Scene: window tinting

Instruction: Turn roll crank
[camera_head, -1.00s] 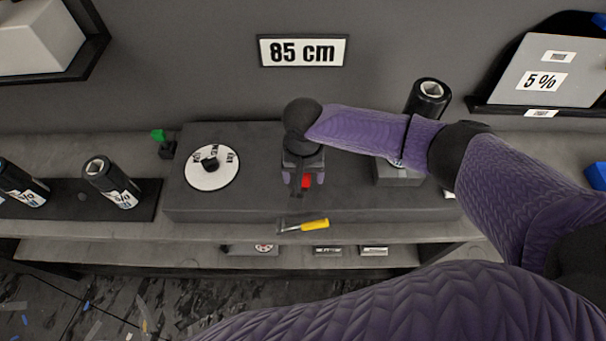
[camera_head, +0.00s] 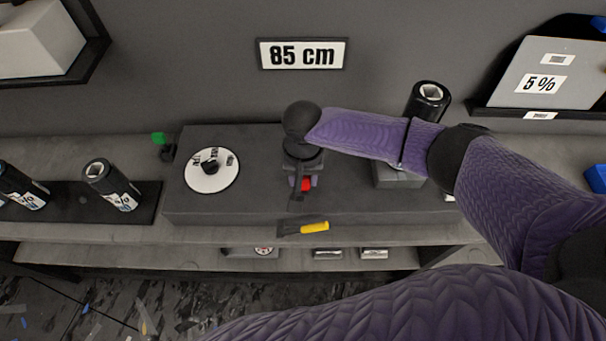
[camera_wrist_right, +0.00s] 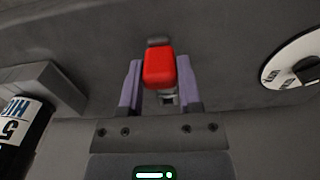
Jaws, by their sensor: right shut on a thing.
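The red crank knob (camera_head: 306,185) shows near the front of the dark box (camera_head: 262,190), below my right wrist. In the right wrist view the red knob (camera_wrist_right: 159,68) sits between the two purple fingers of my right gripper (camera_wrist_right: 160,85), which is shut on it. In the head view my right gripper (camera_head: 303,181) points down and partly hides the crank. A black roll (camera_head: 426,101) stands upright at the box's right end, behind my right forearm. It also shows at the lower left of the right wrist view (camera_wrist_right: 14,138). My left gripper is not in view.
A white dial (camera_head: 201,181) with a black knob lies on the box's left part. A yellow-handled tool (camera_head: 314,227) lies at the front edge. A sign reading "85 cm" (camera_head: 302,53) hangs on the wall.

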